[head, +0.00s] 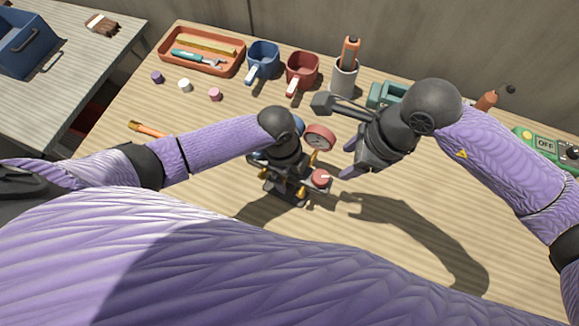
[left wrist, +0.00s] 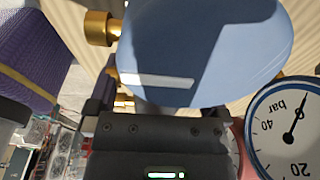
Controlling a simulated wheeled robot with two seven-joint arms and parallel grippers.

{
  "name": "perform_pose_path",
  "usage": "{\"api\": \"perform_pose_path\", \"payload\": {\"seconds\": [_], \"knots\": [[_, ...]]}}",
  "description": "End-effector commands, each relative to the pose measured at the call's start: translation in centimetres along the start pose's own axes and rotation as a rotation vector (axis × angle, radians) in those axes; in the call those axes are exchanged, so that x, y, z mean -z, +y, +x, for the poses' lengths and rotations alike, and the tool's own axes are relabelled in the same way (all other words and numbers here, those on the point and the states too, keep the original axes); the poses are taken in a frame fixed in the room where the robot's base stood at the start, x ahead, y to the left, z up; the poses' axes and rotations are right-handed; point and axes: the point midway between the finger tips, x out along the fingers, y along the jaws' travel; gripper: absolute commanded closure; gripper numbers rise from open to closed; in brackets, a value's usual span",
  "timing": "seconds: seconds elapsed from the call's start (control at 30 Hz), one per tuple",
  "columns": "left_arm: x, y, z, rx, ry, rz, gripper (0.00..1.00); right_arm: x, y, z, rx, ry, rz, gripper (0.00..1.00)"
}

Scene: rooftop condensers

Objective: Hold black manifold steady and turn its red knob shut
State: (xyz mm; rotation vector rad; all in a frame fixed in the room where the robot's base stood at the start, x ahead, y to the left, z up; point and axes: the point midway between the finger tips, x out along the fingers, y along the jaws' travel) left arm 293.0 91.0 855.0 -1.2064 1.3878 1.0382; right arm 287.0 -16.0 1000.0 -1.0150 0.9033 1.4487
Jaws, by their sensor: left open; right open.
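The black manifold (head: 284,187) stands on the wooden bench, with brass fittings and a red knob (head: 320,177) on its right side. A red-rimmed gauge (head: 319,137) rises behind it, beside a partly hidden blue part (head: 298,125). My left gripper (head: 281,160) is open, right over the manifold, and hides much of it; contact cannot be told. In the left wrist view a blue disc (left wrist: 205,50), a brass fitting (left wrist: 100,28) and a dial marked bar (left wrist: 290,125) are close. My right gripper (head: 337,138) is open and empty, up and right of the red knob.
An orange tray (head: 166,58) with tools, a blue mug (head: 263,60), a red mug (head: 302,70) and a grey cup (head: 344,78) stand along the back. Small coloured caps (head: 184,85) lie at left. A green box marked OFF (head: 545,144) is at right. The front bench is clear.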

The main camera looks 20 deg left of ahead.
Motion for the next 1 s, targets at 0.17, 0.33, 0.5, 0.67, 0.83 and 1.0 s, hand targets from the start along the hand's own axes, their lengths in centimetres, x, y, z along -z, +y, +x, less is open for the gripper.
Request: {"api": "perform_pose_path", "payload": {"seconds": [0.17,0.33,0.5,0.67,0.83,1.0], "knots": [[0.01,0.02,0.58,0.000,0.000,0.001,0.00,0.00,0.00,-0.01,0.000,0.000,0.000,0.41],[0.00,0.02,0.55,0.000,0.000,0.001,0.08,0.00,0.00,-0.01,0.000,0.000,0.000,0.41],[-0.01,0.02,0.53,0.000,0.000,0.000,0.44,0.00,0.00,-0.01,0.000,0.000,0.000,0.41],[-0.01,0.01,0.52,0.000,0.000,0.000,0.78,0.00,0.00,-0.01,0.000,0.000,0.000,0.41],[-0.01,0.01,0.51,0.000,0.000,0.000,1.00,0.00,0.00,-0.01,0.000,0.000,0.000,0.41],[-0.01,0.00,0.50,0.001,0.000,0.000,1.00,0.00,0.00,-0.01,0.000,0.000,0.000,0.41]]}}
